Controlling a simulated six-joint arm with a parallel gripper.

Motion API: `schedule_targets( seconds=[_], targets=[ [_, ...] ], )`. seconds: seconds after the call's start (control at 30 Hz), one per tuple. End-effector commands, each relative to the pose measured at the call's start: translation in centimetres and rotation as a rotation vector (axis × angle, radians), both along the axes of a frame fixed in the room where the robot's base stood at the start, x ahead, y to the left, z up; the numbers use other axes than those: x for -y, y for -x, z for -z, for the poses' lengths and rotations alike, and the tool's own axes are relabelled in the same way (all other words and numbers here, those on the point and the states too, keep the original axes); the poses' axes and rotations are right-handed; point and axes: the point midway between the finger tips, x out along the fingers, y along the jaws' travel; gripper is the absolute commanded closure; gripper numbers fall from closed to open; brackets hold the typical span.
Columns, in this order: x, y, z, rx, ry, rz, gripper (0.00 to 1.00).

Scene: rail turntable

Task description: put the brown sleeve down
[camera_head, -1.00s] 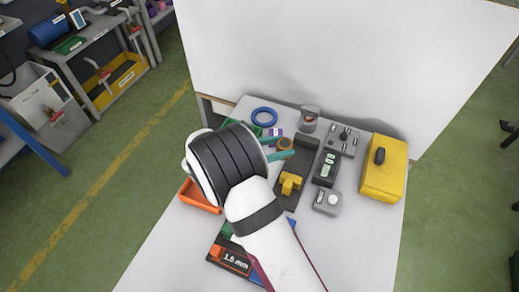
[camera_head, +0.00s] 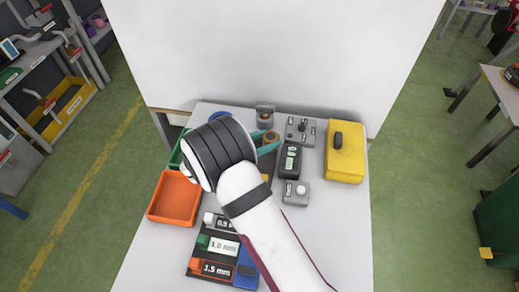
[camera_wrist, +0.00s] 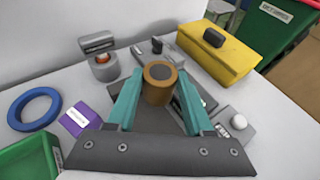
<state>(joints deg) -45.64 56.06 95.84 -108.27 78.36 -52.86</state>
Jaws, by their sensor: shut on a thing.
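The brown sleeve (camera_wrist: 158,86) is a short upright cylinder with a dark centre, held between the teal fingertips of my gripper (camera_wrist: 158,97) in the wrist view. In the head view the sleeve (camera_head: 270,137) shows small beyond my black and white wrist, between the fingertips (camera_head: 268,143). My gripper is shut on it. It appears over the dark plate (camera_wrist: 200,97) near the grey fixture with knobs (camera_head: 301,130). I cannot tell whether its underside touches anything. My wrist hides much of the work area in the head view.
A yellow box (camera_head: 345,160) stands at the right, a grey button box (camera_head: 296,193) before it. A grey holder (camera_wrist: 103,66), blue ring (camera_wrist: 34,108), purple label block (camera_wrist: 80,118) and green tray (camera_wrist: 29,160) lie left. An orange tray (camera_head: 173,198) and gauge blocks (camera_head: 219,246) sit nearer.

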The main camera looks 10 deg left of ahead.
Motion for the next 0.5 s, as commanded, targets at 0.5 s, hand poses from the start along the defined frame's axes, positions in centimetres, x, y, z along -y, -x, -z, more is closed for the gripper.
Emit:
schedule_targets(
  seconds=[0.5],
  targets=[
    [-2.0,-0.3,5.2,0.002,-0.001,0.000,1.00]
  ],
)
